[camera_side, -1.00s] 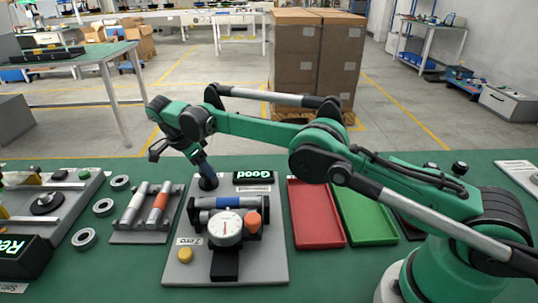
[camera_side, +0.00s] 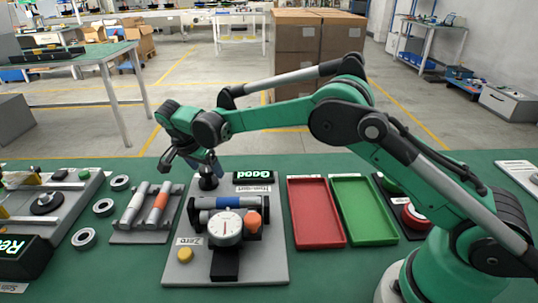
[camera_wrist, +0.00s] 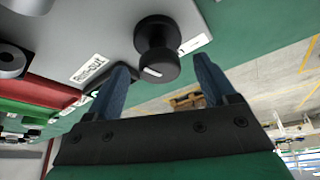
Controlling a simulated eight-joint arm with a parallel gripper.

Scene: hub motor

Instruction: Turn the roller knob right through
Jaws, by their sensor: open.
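The black knob (camera_side: 208,181) stands upright at the back left of the grey gauge station. In the wrist view the knob (camera_wrist: 157,50) has a flared cap with a white mark. My gripper (camera_side: 208,166) is just above the knob in the side view. In the wrist view my gripper (camera_wrist: 162,72) is open, with a blue finger on each side of the knob and visible gaps to both. The station holds a roller with a blue band (camera_side: 228,202) and a white dial gauge (camera_side: 226,229).
An orange knob (camera_side: 253,222) and a yellow button (camera_side: 185,254) are on the station. A lit "Good" display (camera_side: 253,177) stands close right of the black knob. A rack with rollers (camera_side: 146,207) is left; red (camera_side: 316,213) and green (camera_side: 362,211) trays are right.

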